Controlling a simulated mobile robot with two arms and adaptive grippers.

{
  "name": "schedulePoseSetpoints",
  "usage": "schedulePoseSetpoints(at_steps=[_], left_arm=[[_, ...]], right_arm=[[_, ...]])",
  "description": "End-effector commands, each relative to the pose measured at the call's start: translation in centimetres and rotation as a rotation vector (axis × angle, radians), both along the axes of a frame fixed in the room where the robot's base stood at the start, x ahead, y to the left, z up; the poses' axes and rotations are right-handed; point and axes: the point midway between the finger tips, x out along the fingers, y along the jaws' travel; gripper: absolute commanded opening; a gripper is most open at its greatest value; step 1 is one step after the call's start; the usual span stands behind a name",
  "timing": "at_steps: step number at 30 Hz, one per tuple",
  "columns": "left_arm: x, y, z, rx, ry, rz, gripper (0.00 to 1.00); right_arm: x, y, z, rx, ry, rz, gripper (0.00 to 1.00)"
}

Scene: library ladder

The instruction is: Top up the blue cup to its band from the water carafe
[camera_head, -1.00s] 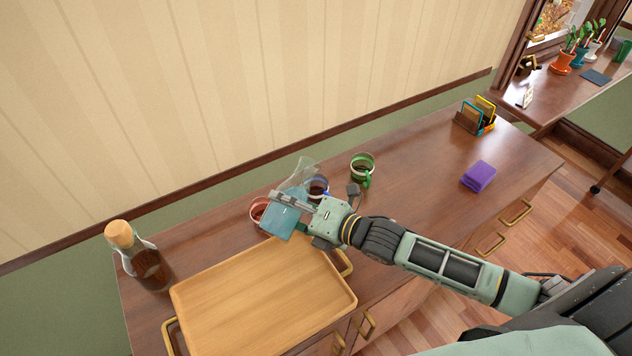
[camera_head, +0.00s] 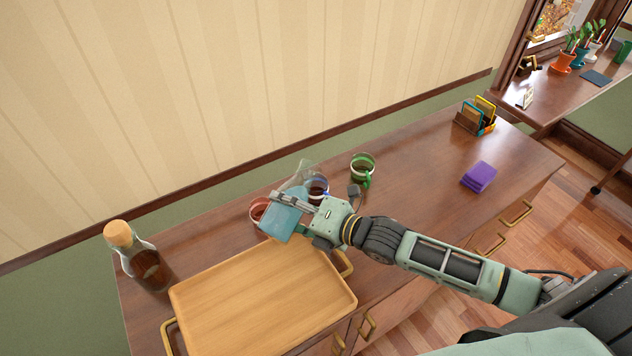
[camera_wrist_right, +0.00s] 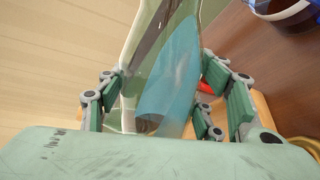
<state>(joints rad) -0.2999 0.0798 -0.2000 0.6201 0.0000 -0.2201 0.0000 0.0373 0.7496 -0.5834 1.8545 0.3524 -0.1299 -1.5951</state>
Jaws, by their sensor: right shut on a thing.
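My right gripper (camera_head: 296,203) is shut on the water carafe (camera_head: 284,222), a clear glass vessel with pale blue water. The carafe is tilted, its clear upper end (camera_head: 303,170) beside and above the blue cup (camera_head: 318,186). The blue cup stands on the cabinet top, partly hidden by the gripper; its band and water level cannot be made out. In the right wrist view the carafe (camera_wrist_right: 165,75) lies between the fingers (camera_wrist_right: 172,100), with slanted water inside. The blue cup's rim (camera_wrist_right: 285,12) shows at top right. I see no clear stream. My left gripper is out of view.
A red cup (camera_head: 257,211) stands left of the carafe, a green cup (camera_head: 363,167) to the right. A wooden tray (camera_head: 260,300) lies in front, a corked bottle (camera_head: 140,260) at left. A purple cloth (camera_head: 478,177) and a card holder (camera_head: 475,117) sit at right.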

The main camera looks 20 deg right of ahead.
Motion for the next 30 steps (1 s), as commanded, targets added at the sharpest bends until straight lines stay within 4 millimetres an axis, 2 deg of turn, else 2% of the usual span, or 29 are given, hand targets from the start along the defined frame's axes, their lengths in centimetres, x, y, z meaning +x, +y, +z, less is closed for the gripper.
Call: schedulePoseSetpoints(at_steps=[30], left_arm=[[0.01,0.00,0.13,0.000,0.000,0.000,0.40]], right_arm=[[0.44,-0.36,0.51,0.056,0.033,0.001,0.02]])
